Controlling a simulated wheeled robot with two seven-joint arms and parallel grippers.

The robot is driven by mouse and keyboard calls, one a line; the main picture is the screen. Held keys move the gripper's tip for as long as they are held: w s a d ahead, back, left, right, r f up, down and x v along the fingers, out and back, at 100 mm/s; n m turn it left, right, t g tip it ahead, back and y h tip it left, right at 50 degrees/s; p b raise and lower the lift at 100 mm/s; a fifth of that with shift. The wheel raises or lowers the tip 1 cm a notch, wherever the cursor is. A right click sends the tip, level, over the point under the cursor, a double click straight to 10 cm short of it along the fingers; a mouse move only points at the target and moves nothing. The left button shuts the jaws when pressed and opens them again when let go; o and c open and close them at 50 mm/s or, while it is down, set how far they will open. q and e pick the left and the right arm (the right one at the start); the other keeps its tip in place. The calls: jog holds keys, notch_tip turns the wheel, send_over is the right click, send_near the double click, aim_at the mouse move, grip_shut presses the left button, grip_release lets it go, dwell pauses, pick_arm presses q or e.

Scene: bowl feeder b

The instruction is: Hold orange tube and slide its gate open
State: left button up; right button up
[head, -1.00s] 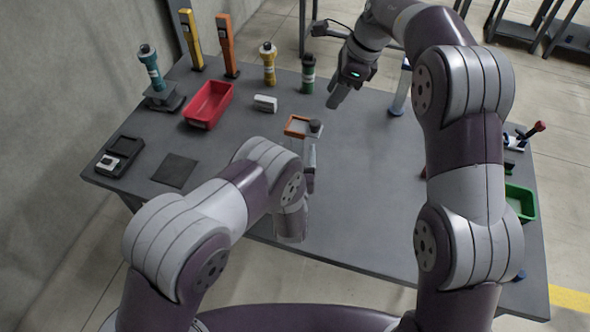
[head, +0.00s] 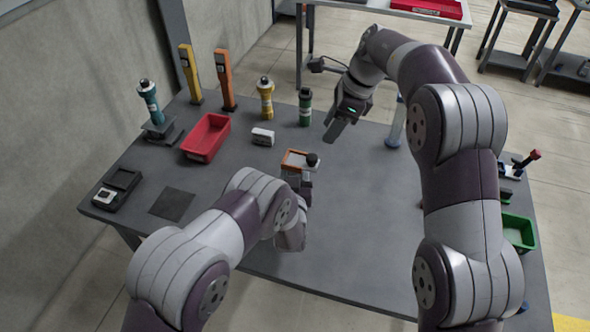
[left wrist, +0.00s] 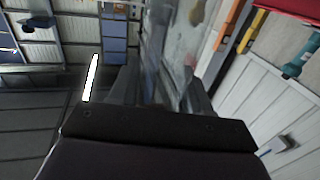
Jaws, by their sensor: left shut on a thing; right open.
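My left gripper (head: 307,178) is over the near middle of the table, shut on a dark-capped thing (head: 312,159). Only its black cap shows clearly above the fingers; its body is hidden, so I cannot tell its colour or see a gate. In the left wrist view the fingers (left wrist: 165,90) show with a blurred pale grey area between them. My right gripper (head: 336,128) is open and empty, pointing down above the table's back middle. An orange post (head: 225,80) stands at the back left; I cannot tell whether it is a tube.
An orange-rimmed tray (head: 290,163) lies just behind my left gripper. A red bin (head: 206,138), teal tube (head: 150,102), yellow tube (head: 265,97), green tube (head: 305,107) and white block (head: 262,137) stand behind and left. A green bin (head: 519,232) is at right. The table's middle right is clear.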

jog(key=shift+o, duration=1.2)
jog(key=s+a+f+m+g+y, duration=0.3)
jog(key=s+a+f+m+y, duration=0.15)
jog(key=s+a+m, duration=0.2)
jog(key=n+t, duration=1.8)
jog(key=n, duration=1.3)
send_near(315, 160)
jog(key=x, duration=1.1)
jog(key=shift+w+a, duration=0.1)
jog(key=shift+w, duration=0.1)
